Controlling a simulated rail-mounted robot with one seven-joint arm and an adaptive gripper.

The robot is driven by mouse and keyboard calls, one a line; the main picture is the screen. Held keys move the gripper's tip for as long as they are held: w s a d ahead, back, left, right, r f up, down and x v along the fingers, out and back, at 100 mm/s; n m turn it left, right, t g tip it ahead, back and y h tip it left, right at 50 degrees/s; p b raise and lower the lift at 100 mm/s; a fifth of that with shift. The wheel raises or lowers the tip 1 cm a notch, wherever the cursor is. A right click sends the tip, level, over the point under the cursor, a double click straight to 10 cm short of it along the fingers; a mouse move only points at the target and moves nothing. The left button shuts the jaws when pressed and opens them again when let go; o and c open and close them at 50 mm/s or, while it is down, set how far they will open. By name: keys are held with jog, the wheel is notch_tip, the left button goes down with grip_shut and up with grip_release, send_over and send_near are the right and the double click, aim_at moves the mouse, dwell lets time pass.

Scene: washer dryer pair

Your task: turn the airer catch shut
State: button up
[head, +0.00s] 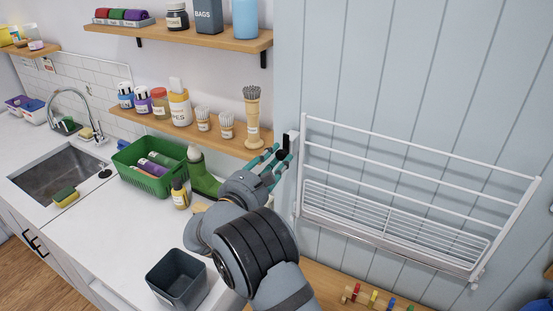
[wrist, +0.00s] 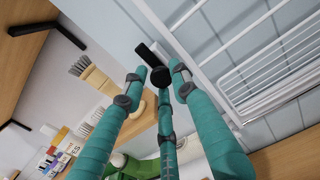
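The airer (head: 400,200) is a white wire rack on the blue panelled wall, folded up close to it. Its catch (head: 284,142) is a small black piece at the rack's upper left corner. In the wrist view the catch (wrist: 161,76) shows a round black knob and a black bar running up-left from it. My gripper (head: 274,160) has teal fingers and is at the catch. In the wrist view my gripper (wrist: 160,78) is open, with fingertips left, right and below the knob. I cannot tell whether any finger touches it.
A wooden shelf (head: 180,127) with jars and brushes is just left of my gripper.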

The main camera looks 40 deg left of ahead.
grip_shut()
jog(key=shift+b, duration=0.35)
jog(key=b, duration=0.1)
jog(key=m+b, duration=0.1)
jog(key=b, duration=0.1)
jog(key=shift+w+f+m, duration=0.1)
jog(key=shift+f+m, duration=0.2)
jog(key=m+b, duration=0.1)
jog(key=b, duration=0.2)
jog(key=shift+f+m+b, duration=0.1)
jog(key=shift+m+b, duration=0.2)
jog(key=shift+b, duration=0.1)
jog(key=m+b, duration=0.4)
jog(key=b, duration=0.3)
jog(key=shift+d+m+b, duration=0.1)
jog(key=shift+m+b, duration=0.2)
jog(key=shift+b, duration=0.1)
jog(key=m+b, duration=0.5)
jog(key=b, duration=0.1)
jog(key=m+b, duration=0.4)
jog(key=m, duration=0.1)
jog(key=shift+d, duration=0.1)
jog(key=shift+m, duration=0.3)
